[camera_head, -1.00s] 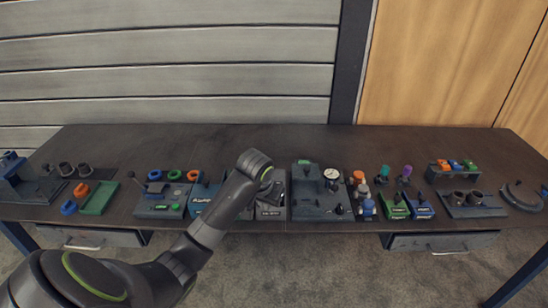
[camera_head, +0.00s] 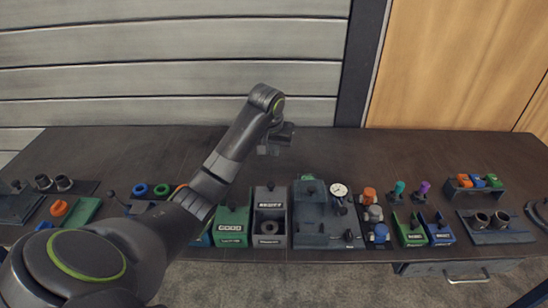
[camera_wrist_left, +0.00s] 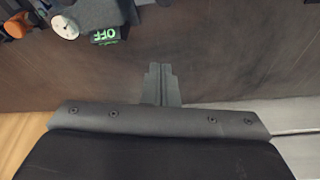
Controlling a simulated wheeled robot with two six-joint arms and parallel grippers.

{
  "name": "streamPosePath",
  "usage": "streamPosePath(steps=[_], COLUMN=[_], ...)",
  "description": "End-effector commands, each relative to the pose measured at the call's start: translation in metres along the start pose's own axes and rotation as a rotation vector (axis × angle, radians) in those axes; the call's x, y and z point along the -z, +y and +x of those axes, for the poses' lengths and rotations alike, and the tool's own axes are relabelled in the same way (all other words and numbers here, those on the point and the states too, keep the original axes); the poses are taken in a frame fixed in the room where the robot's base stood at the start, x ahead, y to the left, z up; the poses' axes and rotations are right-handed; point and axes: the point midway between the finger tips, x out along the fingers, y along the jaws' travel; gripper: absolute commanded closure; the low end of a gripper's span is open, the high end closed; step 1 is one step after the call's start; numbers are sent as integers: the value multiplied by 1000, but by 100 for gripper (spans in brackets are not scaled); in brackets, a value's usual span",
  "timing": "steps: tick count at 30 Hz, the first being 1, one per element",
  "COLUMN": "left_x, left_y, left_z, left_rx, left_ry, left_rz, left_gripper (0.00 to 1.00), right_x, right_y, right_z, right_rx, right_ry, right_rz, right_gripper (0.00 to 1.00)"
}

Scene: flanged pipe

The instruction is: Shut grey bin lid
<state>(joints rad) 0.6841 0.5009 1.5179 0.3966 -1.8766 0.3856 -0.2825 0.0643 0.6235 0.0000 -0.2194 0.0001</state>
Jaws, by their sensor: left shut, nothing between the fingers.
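The grey bin (camera_head: 269,241) stands near the front edge of the table, right of the green bin. The front part of its top is open, and a ring-shaped part shows inside. Its grey lid (camera_head: 270,197), with a dark knob, sits toward the back of the bin. My left gripper (camera_head: 275,150) is above the table behind the bin, apart from the lid and empty. In the left wrist view its fingers (camera_wrist_left: 161,85) are shut together, with bare table below them. The bin is not in that view. My right gripper is not in view.
A green bin (camera_head: 231,241) stands close on the left. A dark fixture with a dial gauge (camera_head: 339,190) stands close on the right. Coloured parts and small trays line the front edge on both sides. The back of the table is clear.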

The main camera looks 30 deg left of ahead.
Motion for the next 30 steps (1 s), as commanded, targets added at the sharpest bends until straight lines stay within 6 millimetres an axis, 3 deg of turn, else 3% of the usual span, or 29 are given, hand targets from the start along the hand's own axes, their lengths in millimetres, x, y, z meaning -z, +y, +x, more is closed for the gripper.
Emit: streamPosePath(steps=[9, 16, 22, 30], left_x=[-1, -2, -25, -38], left_y=[0, 0, 0, 0], left_z=[57, 96, 83, 80], left_rx=[0, 0, 1, 1], left_ry=[-6, -5, -1, 0], left_rz=[0, 0, 3, 2], left_gripper=[100, 100, 100, 100], right_x=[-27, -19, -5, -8], right_y=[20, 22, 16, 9], right_z=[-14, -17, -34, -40], right_rx=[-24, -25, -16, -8], right_ry=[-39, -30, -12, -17], right_rz=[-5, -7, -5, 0], right_gripper=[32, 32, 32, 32])
